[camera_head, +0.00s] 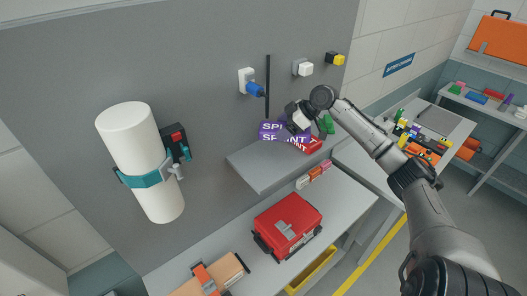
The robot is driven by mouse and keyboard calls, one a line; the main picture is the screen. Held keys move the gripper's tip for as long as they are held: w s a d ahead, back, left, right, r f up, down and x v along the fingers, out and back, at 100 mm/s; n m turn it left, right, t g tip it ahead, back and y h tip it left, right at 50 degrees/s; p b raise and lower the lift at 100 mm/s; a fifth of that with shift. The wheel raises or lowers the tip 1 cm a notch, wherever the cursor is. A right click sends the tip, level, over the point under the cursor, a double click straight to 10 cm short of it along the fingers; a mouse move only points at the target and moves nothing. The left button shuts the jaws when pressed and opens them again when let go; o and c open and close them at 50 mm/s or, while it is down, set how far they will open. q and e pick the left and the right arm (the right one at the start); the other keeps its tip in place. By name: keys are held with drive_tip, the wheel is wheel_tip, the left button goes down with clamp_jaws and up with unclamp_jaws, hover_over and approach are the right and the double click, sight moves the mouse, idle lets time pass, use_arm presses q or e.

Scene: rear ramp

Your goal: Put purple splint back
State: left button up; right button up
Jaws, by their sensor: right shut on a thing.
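The purple splint (270,129) with white lettering is at the grey wall shelf (258,168), toward its far part. Its lettering shows in two rows, and I cannot tell whether this is one pack or two. My right gripper (297,119) reaches in from the right and is shut on the purple splint. The gripper hides part of the splint, and I cannot tell whether the splint touches the shelf. A red pack (312,146) is just below and right of the gripper, on the shelf. My left gripper is not in view.
A green item (327,124) is right of the gripper. The front left of the shelf is bare. Below it, a red case (287,224) stands on a bench. A white cylinder (133,135) is strapped to the wall at left. A cluttered table (437,119) stands at right.

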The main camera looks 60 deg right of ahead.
drive_tip(key=w+a+f, duration=0.1)
drive_tip(key=w+a+f+p, duration=0.1)
drive_tip(key=a, duration=0.1)
drive_tip(key=w+a+f+p, duration=0.1)
drive_tip(key=a, duration=0.1)
drive_tip(key=shift+w+a+f, duration=0.2)
drive_tip(key=shift+w+f, duration=0.2)
drive_tip(key=shift+w+a+f+p, duration=0.15)
drive_tip(key=shift+a+f+p, duration=0.1)
drive_tip(key=shift+p, duration=0.05)
drive_tip(key=shift+f+p, duration=0.35)
drive_tip(key=shift+f, duration=0.1)
wheel_tip(320, 180, down, 3)
drive_tip(key=shift+r+p, duration=0.1)
drive_tip(key=shift+p, duration=0.55)
drive_tip(key=shift+f, duration=0.2)
drive_tip(key=o, duration=0.9)
drive_tip(key=shift+c, duration=0.2)
drive_tip(key=shift+d+r, duration=0.1)
